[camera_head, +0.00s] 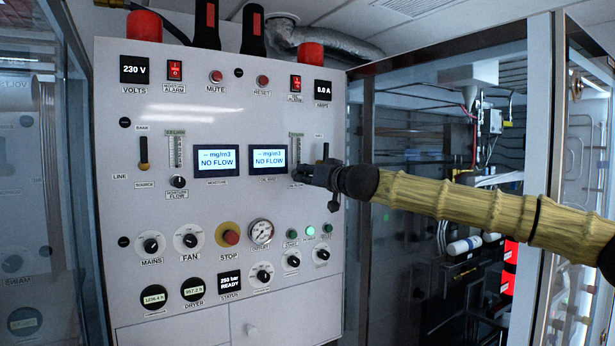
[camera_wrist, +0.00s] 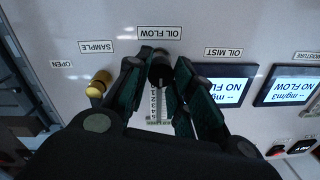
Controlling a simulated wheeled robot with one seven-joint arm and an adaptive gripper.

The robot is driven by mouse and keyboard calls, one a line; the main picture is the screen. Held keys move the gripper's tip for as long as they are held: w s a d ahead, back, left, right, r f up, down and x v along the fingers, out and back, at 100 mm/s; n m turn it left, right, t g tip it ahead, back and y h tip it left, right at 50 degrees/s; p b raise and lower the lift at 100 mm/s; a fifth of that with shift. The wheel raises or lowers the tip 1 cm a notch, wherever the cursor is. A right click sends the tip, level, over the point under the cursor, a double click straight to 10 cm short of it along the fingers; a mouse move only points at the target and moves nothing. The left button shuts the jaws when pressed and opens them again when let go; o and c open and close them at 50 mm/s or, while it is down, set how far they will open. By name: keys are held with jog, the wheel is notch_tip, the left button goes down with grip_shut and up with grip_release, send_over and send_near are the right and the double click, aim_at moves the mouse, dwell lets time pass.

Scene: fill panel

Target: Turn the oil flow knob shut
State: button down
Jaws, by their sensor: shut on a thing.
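The oil flow knob (camera_wrist: 161,67) is a small dark knob in the wrist view, just below the "OIL FLOW" label (camera_wrist: 160,33). My gripper (camera_wrist: 158,72) is shut on it, with a green-black finger on each side of the knob. In the head view my gripper (camera_head: 304,174) is at the panel's right side, below the oil flow scale (camera_head: 296,147). There it hides the knob. The oil mist display (camera_head: 269,159) reads "NO FLOW". The knob's turn angle cannot be told.
A brass sample lever (camera_wrist: 99,84) is close beside my gripper in the wrist view. The moisture flow knob (camera_head: 179,181) is farther left on the white panel (camera_head: 220,105). Other knobs and a red stop button (camera_head: 231,237) are lower down. A glass-sided cabinet (camera_head: 440,130) is at right.

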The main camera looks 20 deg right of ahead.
jog(key=c, duration=1.2)
grip_release()
jog(key=shift+d, duration=0.1)
jog(key=shift+c, duration=0.2)
jog(key=v, duration=1.2)
jog(key=shift+f, duration=0.15)
